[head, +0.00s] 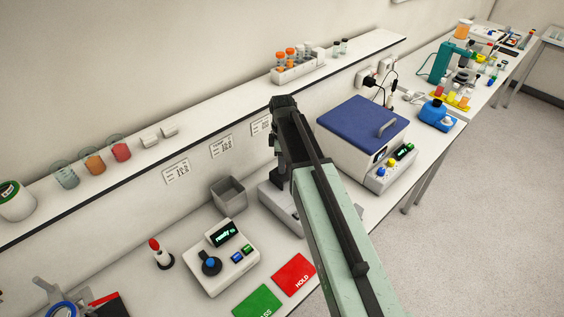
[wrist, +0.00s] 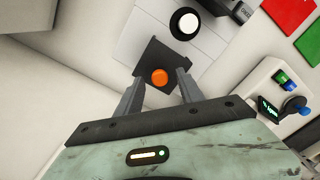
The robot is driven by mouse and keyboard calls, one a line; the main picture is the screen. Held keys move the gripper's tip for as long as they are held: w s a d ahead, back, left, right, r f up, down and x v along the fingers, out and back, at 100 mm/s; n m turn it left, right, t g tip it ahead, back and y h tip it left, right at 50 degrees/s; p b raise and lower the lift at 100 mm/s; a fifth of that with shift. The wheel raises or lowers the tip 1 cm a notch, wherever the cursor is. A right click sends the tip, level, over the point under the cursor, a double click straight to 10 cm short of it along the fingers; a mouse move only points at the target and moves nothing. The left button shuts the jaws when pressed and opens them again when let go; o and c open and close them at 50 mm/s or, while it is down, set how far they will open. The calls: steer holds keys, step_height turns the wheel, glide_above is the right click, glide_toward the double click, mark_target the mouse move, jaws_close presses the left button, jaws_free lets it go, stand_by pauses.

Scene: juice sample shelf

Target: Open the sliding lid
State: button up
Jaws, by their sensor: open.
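In the wrist view, my gripper (wrist: 160,80) is open. Its two fingers stand either side of an orange round piece (wrist: 160,76), with no clear contact visible. The orange piece is over a dark square plate (wrist: 152,54) on a pale grey device (wrist: 207,42). This plate may be the sliding lid, but I cannot tell for certain. In the head view, the grey device (head: 270,197) is partly hidden behind my arm, and the fingertips are not clear. A white box also has a blue lid (head: 362,122) with a grey handle, lying shut.
A control box (head: 222,256) with a lit display, a grey bin (head: 229,192), and green (head: 257,302) and red (head: 293,274) mats are nearby on the bench. A raised shelf (head: 205,124) holding cups and a tube rack (head: 298,70) runs along the wall.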

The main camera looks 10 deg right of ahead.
step_height(320, 180, up, 8)
steer(key=p, duration=0.6)
steer(key=shift+f+p, duration=0.25)
steer(key=shift+p, duration=0.15)
steer(key=shift+f, duration=0.15)
